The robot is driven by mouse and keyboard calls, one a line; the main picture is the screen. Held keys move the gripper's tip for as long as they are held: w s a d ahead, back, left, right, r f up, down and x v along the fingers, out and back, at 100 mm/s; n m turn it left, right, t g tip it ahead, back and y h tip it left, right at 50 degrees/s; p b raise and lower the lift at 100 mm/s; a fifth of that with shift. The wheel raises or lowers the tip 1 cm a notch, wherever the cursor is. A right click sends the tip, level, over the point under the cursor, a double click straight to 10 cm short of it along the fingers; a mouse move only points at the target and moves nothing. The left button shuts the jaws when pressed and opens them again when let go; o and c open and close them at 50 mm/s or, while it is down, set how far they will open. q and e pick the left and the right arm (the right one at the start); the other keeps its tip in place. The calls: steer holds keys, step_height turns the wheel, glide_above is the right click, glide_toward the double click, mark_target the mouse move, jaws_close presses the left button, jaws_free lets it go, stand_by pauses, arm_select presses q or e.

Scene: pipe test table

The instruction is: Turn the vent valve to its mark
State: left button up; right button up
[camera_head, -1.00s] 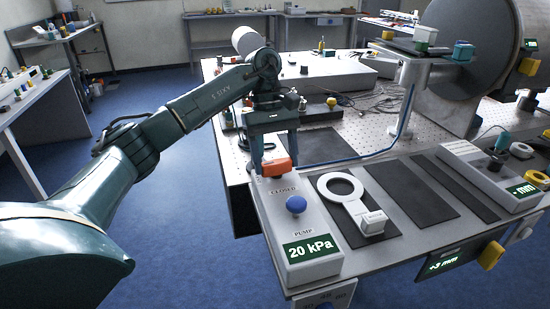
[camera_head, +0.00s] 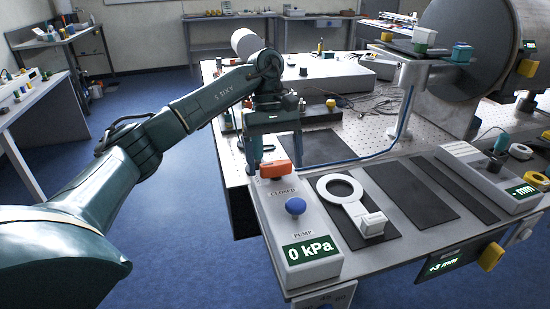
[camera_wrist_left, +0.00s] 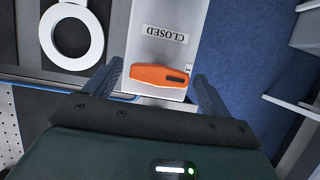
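The vent valve shows as an orange handle (camera_head: 276,170) on the grey pump box (camera_head: 262,215), behind the printed word CLOSED. In the left wrist view the orange handle (camera_wrist_left: 160,76) lies crosswise between the fingers, with a small dark mark at its right end. My left gripper (camera_head: 275,158) is open just behind and above the handle, one finger on each side with small gaps. A small mark on the box beside the handle's right end is partly visible in the wrist view. The box's green display (camera_head: 308,249) reads 0 kPa. My right gripper is not in view.
A blue knob (camera_head: 295,206) labelled PUMP stands in front of the handle. A white ring-shaped part (camera_head: 341,188) lies to the right on a dark mat (camera_head: 377,236). A blue hose (camera_head: 375,154) runs across the table behind. The box sits at the table's left edge.

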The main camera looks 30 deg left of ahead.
arm_select(q)
steer(key=p+v, duration=0.5)
steer(key=v, duration=0.8)
steer(key=shift+w, duration=0.15)
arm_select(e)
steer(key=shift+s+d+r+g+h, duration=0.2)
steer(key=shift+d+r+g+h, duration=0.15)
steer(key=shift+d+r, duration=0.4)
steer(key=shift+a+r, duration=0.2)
